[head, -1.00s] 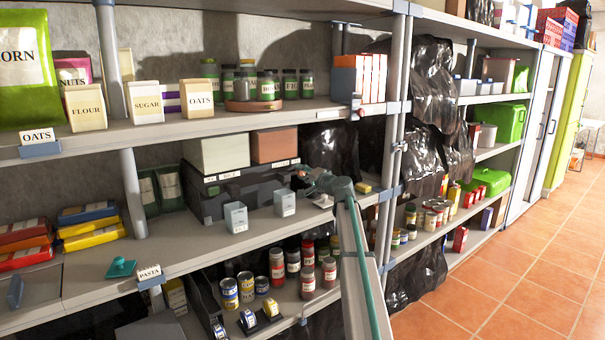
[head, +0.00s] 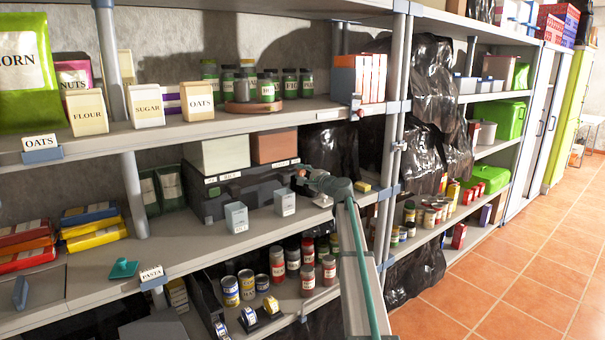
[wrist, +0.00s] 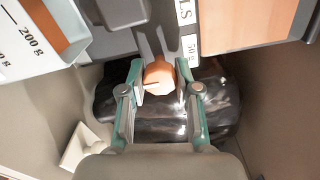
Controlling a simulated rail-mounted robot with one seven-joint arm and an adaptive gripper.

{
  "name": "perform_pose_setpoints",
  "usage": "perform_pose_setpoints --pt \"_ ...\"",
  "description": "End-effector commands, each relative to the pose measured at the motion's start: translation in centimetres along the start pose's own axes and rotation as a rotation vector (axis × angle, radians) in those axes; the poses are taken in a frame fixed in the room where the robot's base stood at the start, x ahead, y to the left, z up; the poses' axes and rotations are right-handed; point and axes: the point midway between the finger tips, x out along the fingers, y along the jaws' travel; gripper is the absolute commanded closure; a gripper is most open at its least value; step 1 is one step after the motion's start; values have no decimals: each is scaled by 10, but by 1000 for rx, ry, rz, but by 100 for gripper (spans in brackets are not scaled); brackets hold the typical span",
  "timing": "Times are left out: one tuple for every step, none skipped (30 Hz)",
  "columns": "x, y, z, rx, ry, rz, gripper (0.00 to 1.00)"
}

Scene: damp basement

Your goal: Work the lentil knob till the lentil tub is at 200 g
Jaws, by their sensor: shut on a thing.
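A dark dispenser (head: 240,190) with a cream hopper (head: 217,154) and a salmon hopper (head: 273,147) stands on the middle shelf. Two small pale tubs stand before it, a left one (head: 236,217) and a right one (head: 284,202). My gripper (head: 300,177) is at the dispenser's right end. In the wrist view, my gripper (wrist: 160,82) is shut on an orange-brown knob (wrist: 158,76), the lentil knob, beside a label (wrist: 187,15) ending in "LS". A tub (wrist: 40,35) at upper left shows a "200 g" line; its fill level cannot be told.
Jars and cans (head: 290,265) stand on the shelf below. Black plastic sheeting (head: 330,150) hangs right of the dispenser. A small yellow block (head: 362,187) lies on the shelf right of my gripper. A shelf post (head: 390,150) stands farther right.

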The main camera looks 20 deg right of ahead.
Motion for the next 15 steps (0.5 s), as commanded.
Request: perform_pose_setpoints --pt "0 0 0 2 0 0 100" --pt "0 0 0 2 0 0 100" --pt "0 0 0 2 0 0 100" --pt "0 0 0 2 0 0 100" --pt "0 0 0 2 0 0 100" --pt "0 0 0 2 0 0 100" --pt "0 0 0 2 0 0 100" --pt "0 0 0 1 0 0 100" --pt "0 0 0 1 0 0 100" --pt "0 0 0 1 0 0 100" --pt "0 0 0 1 0 0 63" --pt "0 0 0 1 0 0 57" --pt "0 0 0 1 0 0 52" --pt "0 0 0 1 0 0 47" --pt "0 0 0 1 0 0 42"
